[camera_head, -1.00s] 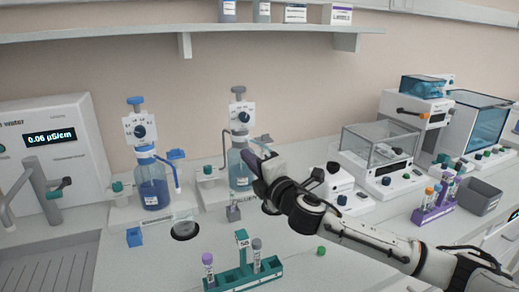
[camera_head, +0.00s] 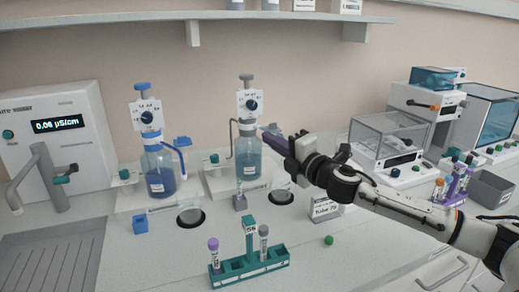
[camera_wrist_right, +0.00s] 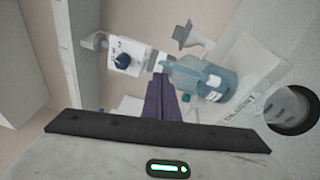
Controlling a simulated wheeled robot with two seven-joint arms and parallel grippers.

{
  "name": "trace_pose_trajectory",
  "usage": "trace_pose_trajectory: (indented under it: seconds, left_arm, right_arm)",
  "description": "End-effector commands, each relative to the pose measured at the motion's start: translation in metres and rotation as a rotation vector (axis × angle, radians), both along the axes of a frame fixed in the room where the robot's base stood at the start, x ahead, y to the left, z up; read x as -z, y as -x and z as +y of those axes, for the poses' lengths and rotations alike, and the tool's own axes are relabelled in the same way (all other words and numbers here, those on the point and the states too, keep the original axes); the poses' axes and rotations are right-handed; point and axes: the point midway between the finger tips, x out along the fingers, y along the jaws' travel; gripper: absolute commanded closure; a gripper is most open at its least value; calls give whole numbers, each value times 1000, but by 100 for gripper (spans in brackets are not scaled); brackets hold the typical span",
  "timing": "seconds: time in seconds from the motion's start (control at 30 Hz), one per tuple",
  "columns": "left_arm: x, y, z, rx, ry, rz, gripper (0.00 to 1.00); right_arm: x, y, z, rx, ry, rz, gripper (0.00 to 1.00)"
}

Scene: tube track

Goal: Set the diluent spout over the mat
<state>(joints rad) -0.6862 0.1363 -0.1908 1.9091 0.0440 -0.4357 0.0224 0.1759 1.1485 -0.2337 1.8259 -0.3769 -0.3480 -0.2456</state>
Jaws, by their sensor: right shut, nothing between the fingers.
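The diluent bottle (camera_head: 248,160) is clear with pale blue liquid, a grey-topped pump and a white dial block. It also shows in the right wrist view (camera_wrist_right: 212,80), beside a base lettered as diluent. Its thin grey spout (camera_head: 232,133) bends out on the left of the bottle. A dark round mat (camera_head: 290,201) with a clear cup on it lies right of the bottle, so the spout is not over it. My right gripper (camera_head: 268,137) is shut and empty, close to the bottle's upper right side; contact cannot be told. My left gripper is out of view.
A blue-liquid dispenser (camera_head: 158,170) stands left, with its own cup and dark circle in front. A green tube rack (camera_head: 252,266) is at the front. A clear-lidded balance (camera_head: 388,140) stands behind my right arm.

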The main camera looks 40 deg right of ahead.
Motion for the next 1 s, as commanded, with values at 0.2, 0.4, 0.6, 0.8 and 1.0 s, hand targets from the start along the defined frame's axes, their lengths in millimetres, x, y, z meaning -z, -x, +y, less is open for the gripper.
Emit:
trace_pose_trajectory:
  seconds: [0.2, 0.4, 0.6, 0.8, 1.0]
  left_arm:
    - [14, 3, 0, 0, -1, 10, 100]
    - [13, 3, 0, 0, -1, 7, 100]
    - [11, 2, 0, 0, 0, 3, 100]
    - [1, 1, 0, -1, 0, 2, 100]
    - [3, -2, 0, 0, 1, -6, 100]
  right_arm:
    - [-2, 7, -17, -47, 0, 4, 100]
    - [-3, 6, -19, -46, 0, 2, 100]
    - [-3, 6, -17, -47, 0, 2, 100]
    - [-1, 9, 7, -54, -4, 2, 100]
    - [11, 25, 22, -50, 1, 8, 100]
